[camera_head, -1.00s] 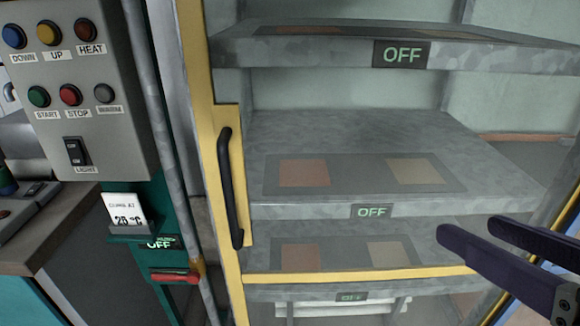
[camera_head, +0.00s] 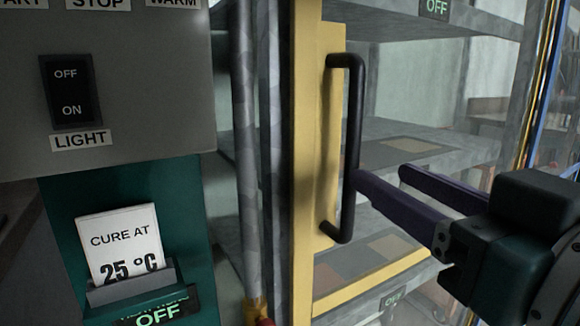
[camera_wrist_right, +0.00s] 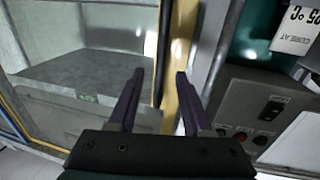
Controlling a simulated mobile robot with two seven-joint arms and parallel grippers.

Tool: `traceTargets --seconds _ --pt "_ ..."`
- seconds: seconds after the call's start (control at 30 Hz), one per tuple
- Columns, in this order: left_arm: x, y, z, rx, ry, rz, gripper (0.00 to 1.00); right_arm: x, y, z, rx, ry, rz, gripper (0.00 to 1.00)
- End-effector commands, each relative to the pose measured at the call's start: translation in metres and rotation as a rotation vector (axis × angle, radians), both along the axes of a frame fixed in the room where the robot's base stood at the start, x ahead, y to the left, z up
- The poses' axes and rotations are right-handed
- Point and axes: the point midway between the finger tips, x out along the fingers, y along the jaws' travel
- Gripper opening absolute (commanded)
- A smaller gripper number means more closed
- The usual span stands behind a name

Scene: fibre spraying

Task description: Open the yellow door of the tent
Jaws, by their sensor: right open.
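The yellow door edge (camera_head: 306,150) stands upright in the middle of the head view, and the door looks closed. Its black bar handle (camera_head: 354,115) is upright on a yellow plate. My right gripper (camera_head: 382,177) comes in from the right, its two purple fingers apart and empty. One fingertip overlaps the lower part of the handle in the head view; I cannot tell whether they touch. In the right wrist view, the dark handle (camera_wrist_right: 161,50) shows between the spread fingers (camera_wrist_right: 159,77), beside the yellow frame (camera_wrist_right: 181,45). My left gripper is not in view.
A grey control box (camera_head: 120,110) with a light switch (camera_head: 70,92) is left of the door. Below it, a green panel (camera_head: 185,215) holds a "CURE AT 25 °C" card (camera_head: 122,245). A grey upright post (camera_head: 245,150) stands between. Grey shelves (camera_head: 480,140) lie behind the door.

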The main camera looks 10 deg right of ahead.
Motion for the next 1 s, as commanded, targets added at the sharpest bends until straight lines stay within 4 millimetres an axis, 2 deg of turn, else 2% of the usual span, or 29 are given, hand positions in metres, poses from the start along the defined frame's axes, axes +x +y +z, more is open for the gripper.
traceTargets --seconds 0.2,0.4,0.57,0.8,0.87,1.0 --pt "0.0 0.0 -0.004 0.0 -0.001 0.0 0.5 0.04 0.006 0.0 0.001 -0.002 0.0 0.5" --pt "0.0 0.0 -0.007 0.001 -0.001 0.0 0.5 0.066 0.01 -0.001 0.001 0.001 0.0 0.5" --pt "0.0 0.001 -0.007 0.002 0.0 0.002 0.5 0.074 0.011 -0.001 0.0 0.002 0.0 0.5" --pt "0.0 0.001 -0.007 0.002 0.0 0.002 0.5 0.075 0.011 0.0 0.0 0.002 0.0 0.5" --pt "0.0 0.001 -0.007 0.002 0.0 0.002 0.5 0.075 0.011 0.0 0.0 0.002 0.0 0.45" --pt "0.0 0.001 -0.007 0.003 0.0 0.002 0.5 0.074 0.011 0.0 0.0 0.002 0.0 0.29"
